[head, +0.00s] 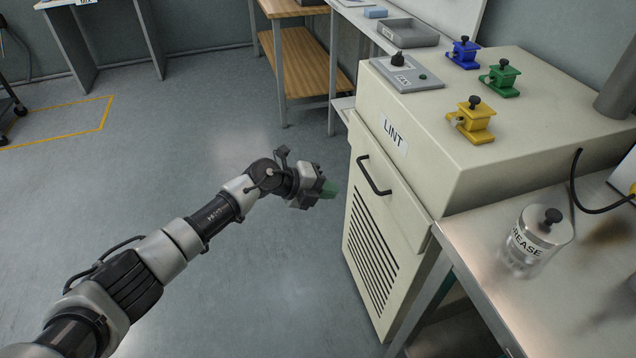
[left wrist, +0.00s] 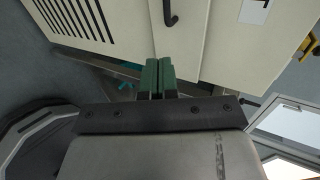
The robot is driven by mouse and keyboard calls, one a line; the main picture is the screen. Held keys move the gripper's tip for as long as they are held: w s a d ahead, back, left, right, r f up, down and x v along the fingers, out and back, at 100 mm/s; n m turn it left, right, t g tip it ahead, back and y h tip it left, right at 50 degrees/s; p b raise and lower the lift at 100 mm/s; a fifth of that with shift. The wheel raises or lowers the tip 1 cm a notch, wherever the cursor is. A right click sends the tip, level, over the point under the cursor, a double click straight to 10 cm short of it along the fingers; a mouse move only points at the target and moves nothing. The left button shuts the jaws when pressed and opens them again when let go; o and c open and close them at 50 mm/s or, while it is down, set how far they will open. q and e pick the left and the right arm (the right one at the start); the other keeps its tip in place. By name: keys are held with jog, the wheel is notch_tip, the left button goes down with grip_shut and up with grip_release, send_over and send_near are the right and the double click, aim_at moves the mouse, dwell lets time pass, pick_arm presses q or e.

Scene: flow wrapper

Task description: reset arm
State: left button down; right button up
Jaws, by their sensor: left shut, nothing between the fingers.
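My left gripper (head: 328,189) reaches in from the left and hangs over the open floor, just left of the cream cabinet labelled LINT. Its green fingers are shut with nothing between them. They also show closed together in the left wrist view (left wrist: 157,78), pointing toward the cabinet front. The fingers look apart from the cabinet and its black handle (head: 374,175). My right gripper is in neither view.
The LINT cabinet (head: 484,142) carries blue (head: 463,53), green (head: 500,78) and yellow (head: 472,120) knobbed blocks and a grey control panel (head: 407,73). A GREASE jar (head: 536,240) stands on the metal bench (head: 470,235) at right. Floor (head: 240,290) to the left is clear.

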pick_arm(q)
jog(key=s+a+f+n+t+y+p, duration=0.25)
jog(key=s+a+f+n, duration=0.35)
jog(key=f+n, duration=0.3)
jog(key=s+a+f+n+t+y+p, duration=0.1)
jog(key=s+a+f+n+t+y, duration=0.15)
jog(key=s+a+f+n, duration=0.6)
jog(key=s+a+f+n+t+y+p, duration=0.1)
jog(key=s+a+f+n+y+p, duration=0.3)
jog(key=f, duration=0.7)
jog(key=s+a+f+n+g+y, duration=0.1)
jog(key=s+a+f+n+g, duration=0.1)
jog(key=s, duration=1)
jog(key=s+a+f+n+g+y, duration=0.1)
jog(key=s+a+f+n+g, duration=0.2)
jog(key=s, duration=0.9)
jog(key=s+a+f+n+g+y, duration=0.1)
jog(key=s+a+f+n+g, duration=0.2)
jog(key=s+f, duration=0.4)
jog(key=s+n, duration=0.1)
jog(key=s, duration=0.4)
jog(key=shift+a, duration=0.15)
jog(key=shift+w, duration=0.15)
